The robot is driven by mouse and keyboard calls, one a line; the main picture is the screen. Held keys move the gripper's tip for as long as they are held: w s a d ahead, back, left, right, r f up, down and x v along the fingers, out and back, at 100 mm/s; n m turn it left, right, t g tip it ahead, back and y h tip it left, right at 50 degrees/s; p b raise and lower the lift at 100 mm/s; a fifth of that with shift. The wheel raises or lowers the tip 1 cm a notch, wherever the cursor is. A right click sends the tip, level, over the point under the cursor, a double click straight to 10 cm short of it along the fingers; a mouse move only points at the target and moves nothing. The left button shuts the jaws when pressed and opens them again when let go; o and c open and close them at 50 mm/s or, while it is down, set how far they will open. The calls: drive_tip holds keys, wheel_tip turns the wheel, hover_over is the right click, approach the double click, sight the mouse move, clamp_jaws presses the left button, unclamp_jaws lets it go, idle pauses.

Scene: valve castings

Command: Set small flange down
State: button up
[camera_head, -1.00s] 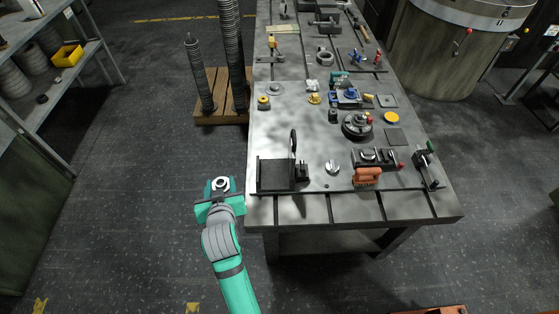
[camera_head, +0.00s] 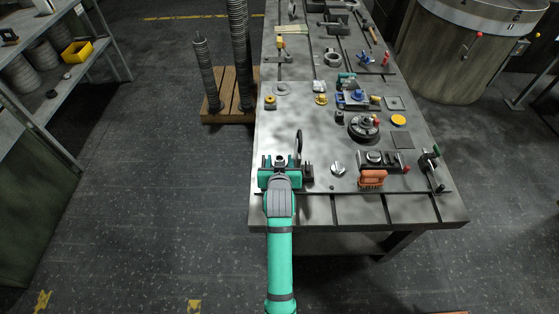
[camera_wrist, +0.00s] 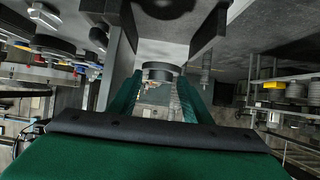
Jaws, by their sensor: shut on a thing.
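My gripper (camera_head: 280,164) is over the near left end of the steel table (camera_head: 275,215), above where a black plate fixture stands. In the wrist view my gripper (camera_wrist: 157,85) has its green fingers closed on the small flange (camera_wrist: 158,68), a short round grey and dark piece. The flange is held at the fingertips; in the head view it is mostly hidden by my gripper. I cannot tell whether it touches the fixture. A thin dark ring (camera_head: 299,143) stands upright just right of my gripper.
A pallet (camera_head: 221,112) with tall ribbed stacks stands left of the table. The tabletop beyond my gripper, around the left middle, is fairly clear.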

drive_tip(key=shift+f, duration=3.15)
drive_tip(key=shift+f, duration=0.25)
drive_tip(key=o, duration=1.3)
drive_tip(key=shift+f, duration=0.1)
drive_tip(key=shift+s, duration=0.1)
drive_tip(key=v, duration=1)
drive_tip(key=shift+s+r, duration=0.25)
drive_tip(key=shift+s, duration=0.1)
drive_tip(key=shift+a, duration=0.1)
